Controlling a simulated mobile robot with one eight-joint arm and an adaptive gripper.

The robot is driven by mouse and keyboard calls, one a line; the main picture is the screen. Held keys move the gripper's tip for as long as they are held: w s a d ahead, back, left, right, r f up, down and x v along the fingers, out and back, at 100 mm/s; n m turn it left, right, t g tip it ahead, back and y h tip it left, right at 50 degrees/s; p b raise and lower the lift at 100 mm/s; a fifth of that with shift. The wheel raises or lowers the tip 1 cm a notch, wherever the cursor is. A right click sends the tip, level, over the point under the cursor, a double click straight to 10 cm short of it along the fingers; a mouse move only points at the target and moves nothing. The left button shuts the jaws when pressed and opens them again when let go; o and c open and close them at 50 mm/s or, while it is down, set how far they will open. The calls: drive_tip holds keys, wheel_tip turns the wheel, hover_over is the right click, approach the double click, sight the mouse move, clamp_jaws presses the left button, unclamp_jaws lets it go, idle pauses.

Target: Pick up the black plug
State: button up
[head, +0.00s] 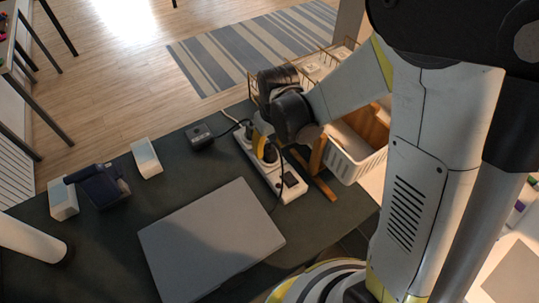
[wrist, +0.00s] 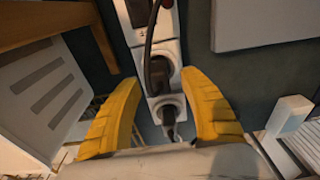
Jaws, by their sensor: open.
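A white power strip (head: 258,166) lies on the dark desk and runs down the middle of the wrist view (wrist: 172,50). A black plug (wrist: 160,70) sits in one of its sockets, its dark cord running toward the top of the wrist view. The plug also shows in the head view (head: 270,154). A second dark plug (wrist: 168,116) sits in the neighbouring socket. My gripper (wrist: 160,82) is open over the strip, its yellow fingers on either side of the black plug with gaps showing. I cannot tell how far above it the fingertips are. In the head view my arm partly covers the strip.
A closed grey laptop (head: 210,240) lies on the desk near the strip. A small black box (head: 200,136) with a cord is left of the strip. A white basket (head: 355,158) and a wooden piece (head: 318,168) stand close on the right.

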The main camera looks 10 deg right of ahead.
drive_tip(key=shift+w+f+b, duration=0.2)
drive_tip(key=shift+f+b, duration=0.1)
drive_tip(key=shift+f, duration=0.95)
drive_tip(key=shift+r, duration=0.1)
clamp_jaws()
